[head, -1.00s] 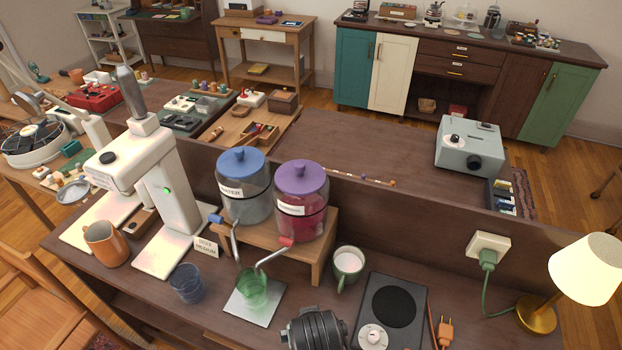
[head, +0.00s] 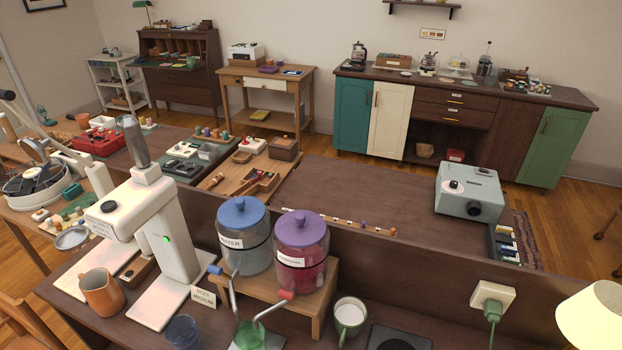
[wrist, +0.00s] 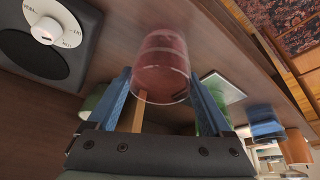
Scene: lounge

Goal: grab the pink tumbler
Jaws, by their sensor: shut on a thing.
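The pink tumbler (wrist: 160,62), clear and reddish, shows in the wrist view between the two blue fingers of my gripper (wrist: 160,76). The fingers are shut on its sides. It appears tilted in this turned view, and I cannot tell whether it touches the table. Neither the tumbler nor my gripper shows in the head view.
A green tumbler (head: 250,336) stands under the dispenser taps, with a blue tumbler (head: 183,332) to its left. Two lidded jars, blue (head: 244,236) and purple (head: 301,252), stand on a wooden stand. A green mug (head: 350,316) is right of it. A black dial box (wrist: 45,42) is nearby.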

